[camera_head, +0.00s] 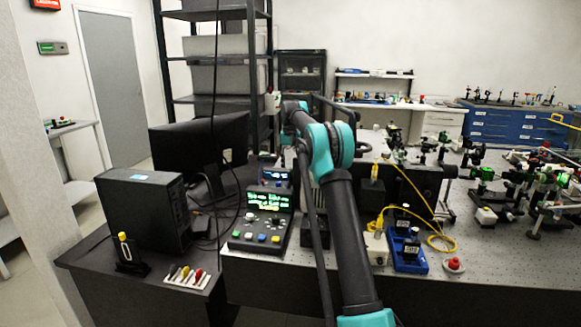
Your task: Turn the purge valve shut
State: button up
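I cannot pick out the purge valve for certain. A small red knob on a pale round base (453,264) sits on the optical bench's front edge, right of my arm; I cannot tell whether it is a valve. My arm rises from the bottom centre to a teal and black joint and bends away towards the back left. I cannot make out my gripper or its fingers; the end of the arm is hidden or too small to read.
A control box (264,217) with lit green displays stands left of my arm. A black computer case (144,208) and monitor (200,142) stand further left. Blue and white modules (409,263) with yellow cables stand right of my arm. Many optics crowd the bench's right side.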

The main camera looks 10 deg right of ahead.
jog(key=shift+r, duration=0.1)
notch_tip(320, 180, up, 12)
dwell(0.7)
